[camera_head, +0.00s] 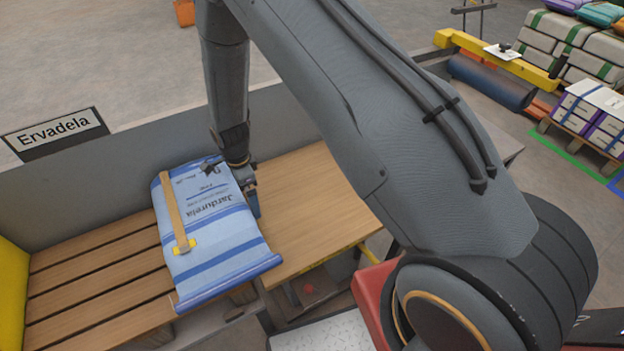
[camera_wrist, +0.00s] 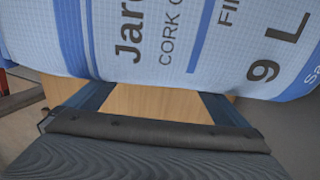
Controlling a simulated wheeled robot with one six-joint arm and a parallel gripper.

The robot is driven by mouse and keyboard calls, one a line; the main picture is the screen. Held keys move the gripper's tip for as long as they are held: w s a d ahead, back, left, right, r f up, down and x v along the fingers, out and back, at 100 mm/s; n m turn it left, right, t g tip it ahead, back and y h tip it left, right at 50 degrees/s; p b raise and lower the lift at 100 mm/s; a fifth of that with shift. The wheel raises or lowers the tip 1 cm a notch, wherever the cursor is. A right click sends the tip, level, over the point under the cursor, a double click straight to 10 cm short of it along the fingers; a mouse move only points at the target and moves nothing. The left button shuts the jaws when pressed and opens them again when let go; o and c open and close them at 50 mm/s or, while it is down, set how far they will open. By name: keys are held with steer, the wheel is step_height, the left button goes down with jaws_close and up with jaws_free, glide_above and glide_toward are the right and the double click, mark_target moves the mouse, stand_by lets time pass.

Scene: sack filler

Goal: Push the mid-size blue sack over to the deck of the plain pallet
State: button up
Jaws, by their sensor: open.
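The blue sack (camera_head: 212,222), pale blue with darker bands, "Jardurela" lettering and a tan strap with a yellow patch, lies flat. It covers the right end of a slatted wooden deck (camera_head: 85,265), which looks like the pallet's deck, and reaches the edge of a smooth wooden top (camera_head: 310,205). My gripper (camera_head: 254,203) points down at the sack's right side, over the smooth top. In the wrist view the sack (camera_wrist: 190,45) fills the upper part, with "9 L" printed on it. My gripper (camera_wrist: 155,98) is open there, its fingers at or very near the sack's side; contact is unclear.
A grey wall (camera_head: 100,180) with an "Ervadela" sign (camera_head: 55,134) runs behind the deck, and a yellow panel (camera_head: 12,290) closes its left end. My arm hides much of the right. Stacked sacks (camera_head: 575,45) and a loaded pallet (camera_head: 590,112) stand far right.

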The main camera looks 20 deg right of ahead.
mark_target(171, 226)
steer(key=shift+s+a, duration=0.3)
steer(key=shift+a, duration=1.2)
steer(key=shift+s+a, duration=0.3)
steer(key=shift+a, duration=1.25)
steer(key=shift+s+a, duration=0.3)
steer(key=shift+a, duration=1.2)
steer(key=shift+s+a+b, duration=0.45)
steer(key=shift+a, duration=1.85)
steer(key=shift+s+a+b, duration=0.5)
steer(key=shift+a, duration=1.75)
steer(key=shift+s+a+b, duration=0.45)
steer(key=shift+a, duration=1.85)
steer(key=shift+s+a+b, duration=0.45)
steer(key=shift+a+b, duration=0.35)
steer(key=shift+a, duration=1.5)
steer(key=shift+s+a+b, duration=0.5)
steer(key=shift+a+b, duration=0.25)
steer(key=shift+a, duration=1.5)
steer(key=shift+s+a+b, duration=0.45)
steer(key=shift+a+b, duration=0.35)
steer(key=shift+a, duration=1.5)
steer(key=shift+a, duration=0.15)
